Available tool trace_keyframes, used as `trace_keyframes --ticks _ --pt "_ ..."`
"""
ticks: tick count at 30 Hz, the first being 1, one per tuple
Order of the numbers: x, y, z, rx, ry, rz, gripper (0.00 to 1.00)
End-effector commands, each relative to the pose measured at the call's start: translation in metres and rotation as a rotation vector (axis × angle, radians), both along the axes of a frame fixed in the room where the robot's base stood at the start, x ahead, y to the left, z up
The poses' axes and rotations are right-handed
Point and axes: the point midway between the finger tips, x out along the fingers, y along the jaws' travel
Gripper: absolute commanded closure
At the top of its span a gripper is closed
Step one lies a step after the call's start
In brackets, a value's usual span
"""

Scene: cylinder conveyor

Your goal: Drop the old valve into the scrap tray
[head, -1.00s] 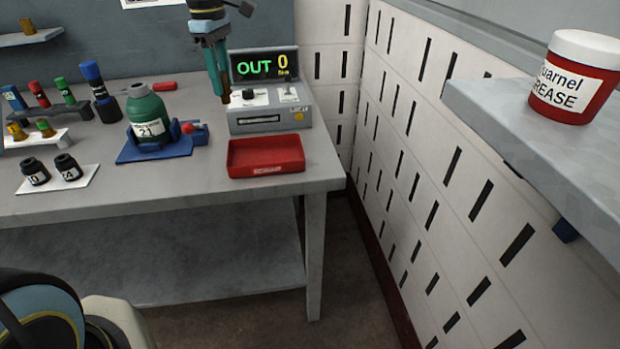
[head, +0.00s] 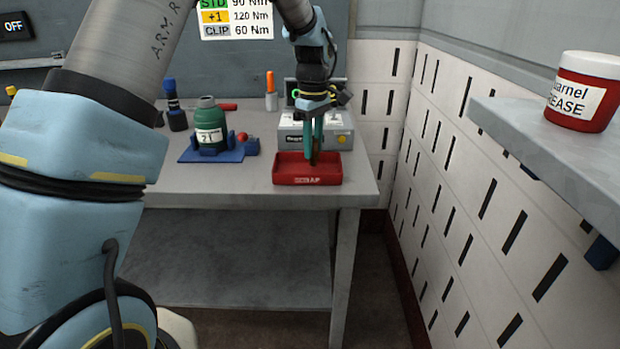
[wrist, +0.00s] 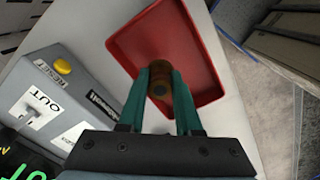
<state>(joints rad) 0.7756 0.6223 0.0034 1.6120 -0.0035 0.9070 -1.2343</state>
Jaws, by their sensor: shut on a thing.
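My gripper (head: 314,150) is over the red scrap tray (head: 308,181) on the workbench, pointing down. Its teal fingers are shut on the old valve (wrist: 159,76), a small brownish cylinder. In the wrist view the valve sits between the fingertips (wrist: 160,88), with the red tray (wrist: 192,50) beneath and around it. In the head view the fingers hide most of the valve. I cannot tell whether its lower end touches the tray floor. Nothing else shows in the tray.
A grey tester box (head: 345,134) with a display stands right behind the tray. To the left, a green cylinder (head: 209,122) sits in a blue holder (head: 226,154). A grease tub (head: 582,92) stands on the right shelf. The bench front by the tray is clear.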

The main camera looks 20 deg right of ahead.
Motion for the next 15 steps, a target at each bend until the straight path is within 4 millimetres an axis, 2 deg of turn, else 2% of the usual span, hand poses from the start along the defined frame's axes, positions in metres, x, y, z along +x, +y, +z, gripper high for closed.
trace_keyframes --ticks 1,3,12,13,15 --pt "0.0 0.0001 -0.0089 0.0 0.0 0.0 1.0" --pt "0.0 0.0001 -0.0127 0.0 0.0 0.0 1.0" --pt "-0.0001 0.0 -0.0131 0.0 0.0 0.0 1.0" --pt "-0.0001 0.0 -0.0131 0.0 0.0 0.0 0.66" --pt "-0.0001 0.0 -0.0131 0.0 0.0 0.0 0.58"
